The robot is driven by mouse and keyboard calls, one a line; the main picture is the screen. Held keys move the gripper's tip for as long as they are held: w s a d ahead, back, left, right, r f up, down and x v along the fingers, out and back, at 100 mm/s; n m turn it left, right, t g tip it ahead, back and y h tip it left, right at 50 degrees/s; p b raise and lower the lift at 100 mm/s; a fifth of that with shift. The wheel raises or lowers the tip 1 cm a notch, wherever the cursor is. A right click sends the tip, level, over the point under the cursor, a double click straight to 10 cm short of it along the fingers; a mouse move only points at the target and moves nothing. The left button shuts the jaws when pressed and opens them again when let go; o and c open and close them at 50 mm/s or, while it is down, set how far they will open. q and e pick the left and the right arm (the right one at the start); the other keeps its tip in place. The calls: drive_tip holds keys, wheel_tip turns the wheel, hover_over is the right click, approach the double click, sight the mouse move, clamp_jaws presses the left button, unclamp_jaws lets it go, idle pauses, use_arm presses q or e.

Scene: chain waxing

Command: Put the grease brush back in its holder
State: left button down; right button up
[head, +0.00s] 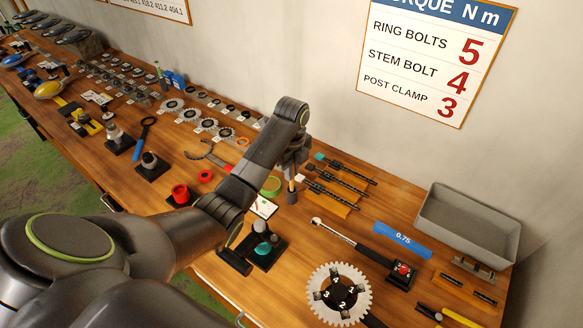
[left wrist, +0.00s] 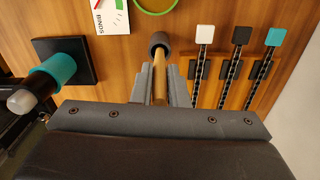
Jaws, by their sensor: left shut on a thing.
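The grease brush shows its wooden handle (left wrist: 160,78) in the left wrist view, between the jaws of my left gripper (left wrist: 158,92). My left gripper also shows in the head view (head: 292,168), pointing down over the bench and shut on the handle. A dark grey round piece (left wrist: 160,42) is at the far end of the handle; it also shows below the jaws in the head view (head: 291,197). I cannot tell whether this is the brush's head or a holder cup around it. The bristles are hidden. My right gripper is not in view.
A black base with a teal-banded post (left wrist: 62,70) stands left of the gripper in the wrist view. Chain strips with white, black and teal ends (left wrist: 237,65) lie to the right. A green ring (head: 271,186), a torque wrench (head: 340,235) and a grey bin (head: 466,228) are nearby.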

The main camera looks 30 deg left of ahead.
use_arm(q)
drive_tip(key=shift+f, duration=0.2)
drive_tip(key=c, duration=1.3)
unclamp_jaws()
drive_tip(key=shift+c, duration=0.2)
drive_tip(key=shift+r, duration=0.15)
